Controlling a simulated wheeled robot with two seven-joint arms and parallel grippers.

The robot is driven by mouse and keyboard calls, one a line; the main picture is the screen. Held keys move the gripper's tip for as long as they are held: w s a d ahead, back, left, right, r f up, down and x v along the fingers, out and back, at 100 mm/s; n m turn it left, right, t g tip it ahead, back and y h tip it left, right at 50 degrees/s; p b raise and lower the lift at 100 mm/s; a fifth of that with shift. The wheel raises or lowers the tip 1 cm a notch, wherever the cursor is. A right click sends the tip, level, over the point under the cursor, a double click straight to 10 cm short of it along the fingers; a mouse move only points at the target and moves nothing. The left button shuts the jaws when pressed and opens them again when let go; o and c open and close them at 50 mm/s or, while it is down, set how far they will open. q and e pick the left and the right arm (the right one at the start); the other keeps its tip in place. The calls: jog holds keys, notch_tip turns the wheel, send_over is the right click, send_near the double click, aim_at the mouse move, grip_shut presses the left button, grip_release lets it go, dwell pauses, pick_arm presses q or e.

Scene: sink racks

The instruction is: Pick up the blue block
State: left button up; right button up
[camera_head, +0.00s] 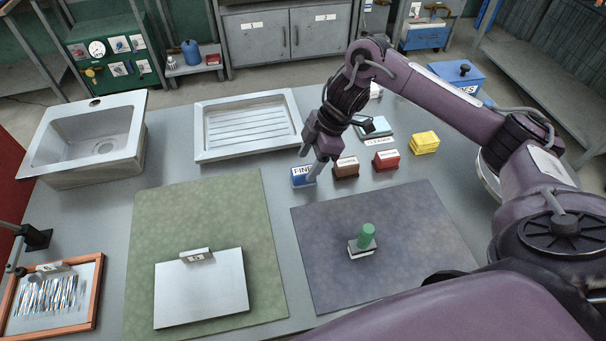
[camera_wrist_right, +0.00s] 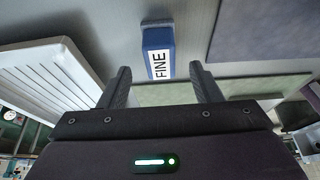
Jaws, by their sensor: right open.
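The blue block (camera_head: 300,179) with a white label reading "FINE" stands on the grey table, in front of the white ribbed tray. My right gripper (camera_head: 314,172) is just above and beside it, and a finger overlaps the block's right side in the head view. In the right wrist view the blue block (camera_wrist_right: 158,52) lies beyond the open fingers, roughly centred between them. The right gripper (camera_wrist_right: 162,85) is open with nothing between its fingertips. My left gripper is not in view.
A brown block (camera_head: 346,170), a red block (camera_head: 386,161) and a yellow block (camera_head: 425,142) stand to the right of the blue one. The white tray (camera_head: 200,133) is behind left. A dark mat (camera_head: 420,240) with a green-handled tool (camera_head: 364,240) lies in front.

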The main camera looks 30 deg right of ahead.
aim_at(304, 170)
jog(key=x, duration=0.4)
jog(key=shift+d, duration=0.1)
jog(key=shift+f, duration=0.2)
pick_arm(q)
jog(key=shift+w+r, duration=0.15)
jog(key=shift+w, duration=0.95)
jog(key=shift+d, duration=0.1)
pick_arm(e)
jog(key=shift+c, duration=0.5)
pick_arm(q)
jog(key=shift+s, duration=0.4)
pick_arm(e)
jog(key=c, duration=0.9)
